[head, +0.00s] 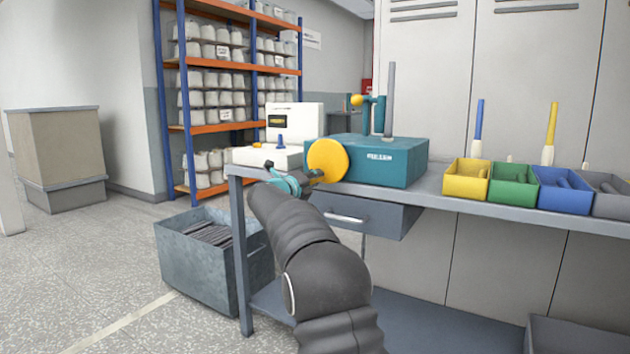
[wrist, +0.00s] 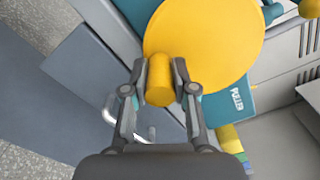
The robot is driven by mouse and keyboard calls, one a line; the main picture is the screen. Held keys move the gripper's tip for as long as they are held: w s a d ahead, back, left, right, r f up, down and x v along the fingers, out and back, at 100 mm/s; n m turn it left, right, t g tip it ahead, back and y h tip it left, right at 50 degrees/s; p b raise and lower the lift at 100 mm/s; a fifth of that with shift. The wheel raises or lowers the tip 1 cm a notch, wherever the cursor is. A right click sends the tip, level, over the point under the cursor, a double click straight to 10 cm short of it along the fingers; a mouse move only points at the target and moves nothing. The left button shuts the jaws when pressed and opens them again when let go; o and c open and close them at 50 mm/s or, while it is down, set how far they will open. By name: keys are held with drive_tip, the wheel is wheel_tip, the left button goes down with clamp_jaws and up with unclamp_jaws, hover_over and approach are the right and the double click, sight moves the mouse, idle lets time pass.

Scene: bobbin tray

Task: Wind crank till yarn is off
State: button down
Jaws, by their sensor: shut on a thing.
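The teal winder box (head: 375,160) stands on the bench, with a large yellow crank disc (head: 328,160) on its near side. The disc also fills the top of the wrist view (wrist: 205,40). A yellow crank knob (wrist: 159,80) sticks out near the disc's lower left edge in the wrist view. My gripper (wrist: 163,88) has a finger on each side of the knob and is shut on it. In the head view my gripper (head: 305,180) is at the disc's lower left. A grey upright spindle (head: 390,90) rises from the box; I see no yarn on it.
A white machine (head: 296,120) stands at the back left of the bench. Yellow (head: 466,185), green (head: 512,190), blue (head: 563,195) and grey (head: 605,203) bins line the right side. A drawer (head: 365,215) is below, and a metal crate (head: 205,270) on the floor.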

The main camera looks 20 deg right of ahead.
drive_tip(key=shift+f, duration=0.1)
drive_tip(key=c, duration=0.9)
unclamp_jaws()
drive_tip(key=shift+a, duration=0.1)
drive_tip(key=v, duration=1.2)
